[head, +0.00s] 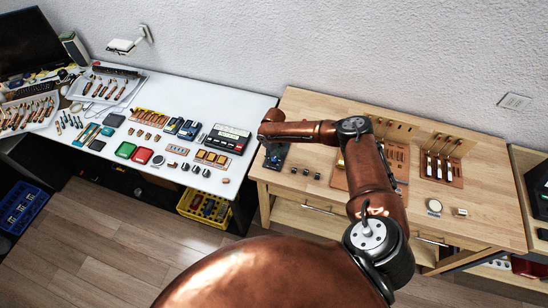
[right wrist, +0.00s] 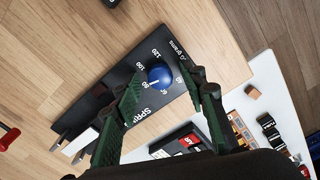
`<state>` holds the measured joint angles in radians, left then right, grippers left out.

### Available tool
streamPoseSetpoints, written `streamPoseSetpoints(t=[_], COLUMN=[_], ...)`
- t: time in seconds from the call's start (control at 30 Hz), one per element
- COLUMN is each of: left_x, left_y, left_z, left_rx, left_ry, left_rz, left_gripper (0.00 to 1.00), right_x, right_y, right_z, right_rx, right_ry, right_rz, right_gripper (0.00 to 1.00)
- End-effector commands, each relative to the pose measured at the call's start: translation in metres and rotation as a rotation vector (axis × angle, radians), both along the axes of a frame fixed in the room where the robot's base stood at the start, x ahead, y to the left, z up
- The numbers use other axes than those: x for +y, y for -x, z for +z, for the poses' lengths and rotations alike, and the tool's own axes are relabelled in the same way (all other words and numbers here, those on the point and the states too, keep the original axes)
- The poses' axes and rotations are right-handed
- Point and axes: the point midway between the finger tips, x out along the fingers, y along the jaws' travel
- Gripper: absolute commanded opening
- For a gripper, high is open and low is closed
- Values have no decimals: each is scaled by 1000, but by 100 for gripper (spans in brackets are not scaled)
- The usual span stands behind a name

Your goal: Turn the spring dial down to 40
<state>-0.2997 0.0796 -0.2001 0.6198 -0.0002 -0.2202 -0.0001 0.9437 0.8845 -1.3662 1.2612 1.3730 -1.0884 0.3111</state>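The spring dial is a blue knob (right wrist: 160,76) on a black panel (right wrist: 146,92) with white numbers and the letters "SPRI". Its white mark points toward the 80. My right gripper (right wrist: 168,80) is open, with one dark green finger on each side of the knob. A gap shows between the fingers and the knob, and I cannot tell whether either touches. In the head view the dark panel (head: 276,158) lies at the wooden table's left end, partly under my right gripper (head: 272,142). My left gripper is not in view.
The wooden table (head: 310,165) holds several small dark parts (head: 305,171) and wooden racks of tools (head: 440,168). The wooden table's front strip is mostly clear.

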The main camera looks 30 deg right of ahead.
Motion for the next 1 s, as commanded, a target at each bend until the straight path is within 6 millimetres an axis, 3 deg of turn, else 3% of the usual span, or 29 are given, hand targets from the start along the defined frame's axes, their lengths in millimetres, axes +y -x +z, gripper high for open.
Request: streamPoseSetpoints(t=[0.2,0.77,1.0], left_x=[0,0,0], left_y=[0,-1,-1], left_z=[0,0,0], left_rx=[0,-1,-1], left_ry=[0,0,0], left_rz=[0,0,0], left_gripper=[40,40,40], right_x=[0,0,0], right_y=[0,0,1], right_z=[-1,0,0], right_rx=[0,1,1], right_ry=[0,0,-1], right_rz=[0,0,11], right_gripper=[39,0,0])
